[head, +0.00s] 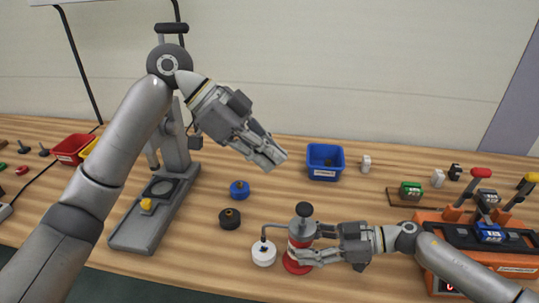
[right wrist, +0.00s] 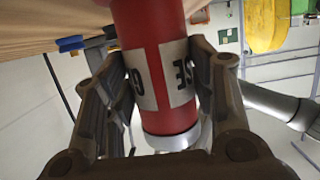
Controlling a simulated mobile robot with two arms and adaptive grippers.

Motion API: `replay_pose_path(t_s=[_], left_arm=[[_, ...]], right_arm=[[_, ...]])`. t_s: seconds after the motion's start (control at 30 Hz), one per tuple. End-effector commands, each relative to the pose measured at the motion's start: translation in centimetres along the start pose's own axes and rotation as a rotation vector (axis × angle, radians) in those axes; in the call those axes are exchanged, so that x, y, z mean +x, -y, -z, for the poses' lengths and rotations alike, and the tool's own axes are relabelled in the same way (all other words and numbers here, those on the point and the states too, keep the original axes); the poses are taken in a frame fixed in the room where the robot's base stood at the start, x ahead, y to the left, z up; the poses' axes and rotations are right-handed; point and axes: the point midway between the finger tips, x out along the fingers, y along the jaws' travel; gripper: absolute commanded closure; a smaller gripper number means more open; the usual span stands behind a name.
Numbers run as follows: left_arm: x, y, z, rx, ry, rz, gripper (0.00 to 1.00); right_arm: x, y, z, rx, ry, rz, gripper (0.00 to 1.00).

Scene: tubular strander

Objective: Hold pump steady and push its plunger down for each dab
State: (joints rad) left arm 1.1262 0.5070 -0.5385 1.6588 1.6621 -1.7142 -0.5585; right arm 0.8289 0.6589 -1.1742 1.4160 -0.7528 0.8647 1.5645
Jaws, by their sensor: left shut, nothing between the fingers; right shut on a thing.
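The pump stands upright on the bench, with a red body and base (head: 296,266), a grey collar (head: 302,229) and a black plunger knob (head: 304,210) on top. My right gripper (head: 312,254) is shut on the pump body from the right. In the right wrist view its fingers flank the red cylinder (right wrist: 152,30) with a white lettered label. A thin spout runs left from the pump to a small white round part (head: 263,253). My left gripper (head: 273,157) is shut and empty, in the air above and left of the plunger, not touching it.
A blue gear-like part (head: 239,189) and a dark one (head: 229,218) lie left of the pump. A blue bin (head: 325,163) stands behind it. A grey press (head: 157,200) is at left, an orange lever unit (head: 480,250) at right.

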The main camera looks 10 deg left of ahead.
Motion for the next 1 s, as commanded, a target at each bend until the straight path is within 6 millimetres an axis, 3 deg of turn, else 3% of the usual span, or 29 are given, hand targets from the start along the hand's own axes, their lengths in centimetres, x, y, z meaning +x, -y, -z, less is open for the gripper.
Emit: replay_pose_path(t_s=[0.17,0.2,0.4,0.77,1.0], left_arm=[[0.0,0.0,0.0,0.000,0.000,0.000,1.00],[0.0,0.0,0.0,0.000,0.000,0.000,1.00],[0.0,0.0,0.0,0.000,0.000,0.000,1.00],[0.0,0.0,0.0,0.000,0.000,0.000,1.00],[0.0,0.0,0.0,0.000,0.000,0.000,1.00]], right_arm=[[0.0,0.0,0.1,0.000,-0.001,0.000,0.75],[0.0,0.0,0.1,0.000,-0.001,-0.001,0.46],[0.0,0.0,0.0,0.000,-0.001,0.000,0.23],[-0.4,0.0,0.0,0.000,0.000,-0.001,0.23],[-4.3,-0.1,-0.1,0.002,0.002,-0.003,0.23]])
